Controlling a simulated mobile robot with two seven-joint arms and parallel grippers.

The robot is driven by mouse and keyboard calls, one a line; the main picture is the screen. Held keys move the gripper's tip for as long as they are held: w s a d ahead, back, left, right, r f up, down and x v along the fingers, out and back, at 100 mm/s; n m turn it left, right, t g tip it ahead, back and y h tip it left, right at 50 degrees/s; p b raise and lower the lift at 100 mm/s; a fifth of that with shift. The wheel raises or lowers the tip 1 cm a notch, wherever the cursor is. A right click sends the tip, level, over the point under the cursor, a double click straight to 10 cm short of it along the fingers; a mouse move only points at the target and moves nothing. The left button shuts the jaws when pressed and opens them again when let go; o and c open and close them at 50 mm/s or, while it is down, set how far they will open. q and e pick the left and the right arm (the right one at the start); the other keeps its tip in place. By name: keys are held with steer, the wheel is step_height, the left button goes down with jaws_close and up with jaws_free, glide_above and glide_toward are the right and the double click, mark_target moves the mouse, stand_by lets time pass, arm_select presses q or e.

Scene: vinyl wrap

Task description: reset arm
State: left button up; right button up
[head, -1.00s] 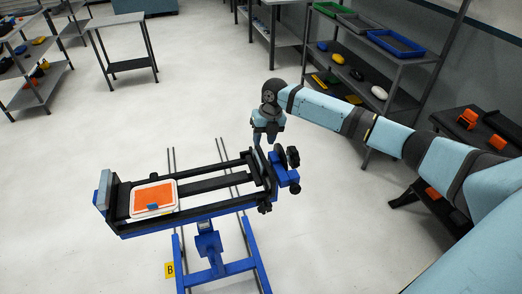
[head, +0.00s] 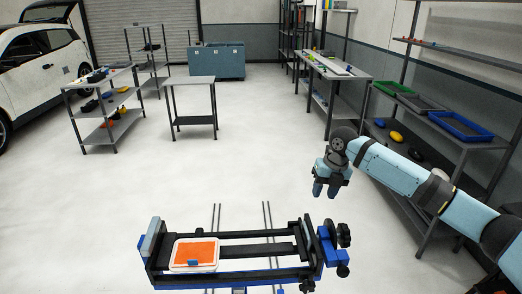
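My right arm comes in from the right, and its light-blue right gripper (head: 326,190) hangs with fingers pointing down. Its two fingertips look apart, with nothing visible between them. In the picture it is above the right end of a blue and black vise-like stand (head: 240,235). A white-framed orange panel (head: 195,252) with a small blue piece on its near edge lies on the left part of the stand. The gripper appears clear of the stand. My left gripper is not in view.
A shelf rack with green, grey and blue trays (head: 460,126) stands behind my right arm. A small grey table (head: 190,81), a shelf with parts (head: 104,117), a blue cabinet (head: 216,61) and a white car (head: 40,65) are farther back. The floor between is clear.

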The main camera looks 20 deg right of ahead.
steer(key=s+a+f+m+t, duration=0.1)
steer(key=s+a+f+m, duration=0.9)
steer(key=s+a+f, duration=0.5)
steer(key=s+d+r+m+t+h, duration=0.1)
steer(key=s+m, duration=1)
steer(key=s+d+r+m+t+h, duration=0.1)
steer(key=s+r+m, duration=0.1)
steer(key=s+m, duration=0.9)
steer(key=w+a+f+n+t+y+p, duration=0.1)
steer(key=w+a+f+t, duration=0.1)
steer(key=f, duration=0.4)
steer(key=w+a+f+n+t+y+p, duration=0.1)
steer(key=w+a+f+t+y, duration=0.1)
steer(key=w+a+f+t, duration=0.1)
step_height(320, 180, down, 3)
steer(key=shift+w+a+f+t, duration=0.15)
steer(key=shift+a+t, duration=0.55)
steer(key=shift+t, duration=0.5)
